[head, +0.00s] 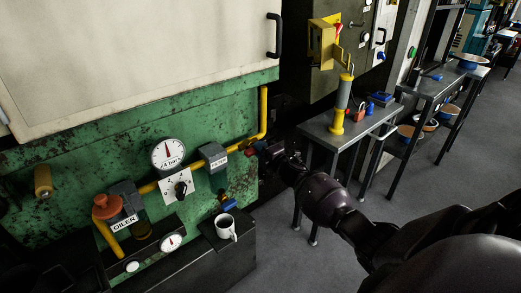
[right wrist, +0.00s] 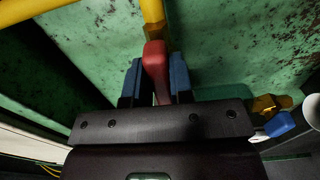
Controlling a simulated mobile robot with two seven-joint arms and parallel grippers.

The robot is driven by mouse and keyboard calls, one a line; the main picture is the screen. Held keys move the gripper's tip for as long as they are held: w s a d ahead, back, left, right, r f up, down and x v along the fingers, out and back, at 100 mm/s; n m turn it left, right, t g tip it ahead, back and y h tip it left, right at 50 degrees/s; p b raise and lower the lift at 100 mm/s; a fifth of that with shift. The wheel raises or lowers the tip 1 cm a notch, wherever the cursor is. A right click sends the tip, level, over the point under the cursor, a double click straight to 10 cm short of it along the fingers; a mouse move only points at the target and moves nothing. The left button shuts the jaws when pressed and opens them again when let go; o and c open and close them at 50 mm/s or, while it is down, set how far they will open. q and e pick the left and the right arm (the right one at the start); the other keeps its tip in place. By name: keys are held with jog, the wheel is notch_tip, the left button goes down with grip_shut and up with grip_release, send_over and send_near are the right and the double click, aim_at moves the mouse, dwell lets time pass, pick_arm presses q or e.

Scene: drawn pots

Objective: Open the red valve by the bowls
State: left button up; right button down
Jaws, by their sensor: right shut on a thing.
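A red valve handle (head: 249,152) sits on the yellow pipe that runs along the green machine, to the right of the filter unit. My right gripper (head: 259,150) reaches it from the right. In the right wrist view the red handle (right wrist: 154,60) stands between the two blue fingertips of the gripper (right wrist: 156,85), which is shut on it. The gripper hides part of the valve in the head view. My left gripper is not in view.
A blue-handled valve (head: 229,205) lies below, beside a white mug (head: 225,227) on a dark ledge. A pressure gauge (head: 168,153) and an oiler (head: 117,203) are further left. A grey table (head: 322,130) with a yellow-ended post stands behind. Open floor lies to the right.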

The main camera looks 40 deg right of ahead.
dwell(0.3)
jog(key=c, duration=1.1)
grip_release()
jog(key=shift+o, duration=0.5)
jog(key=s+p, duration=0.1)
jog(key=s, duration=0.9)
jog(key=shift+s+d, duration=0.4)
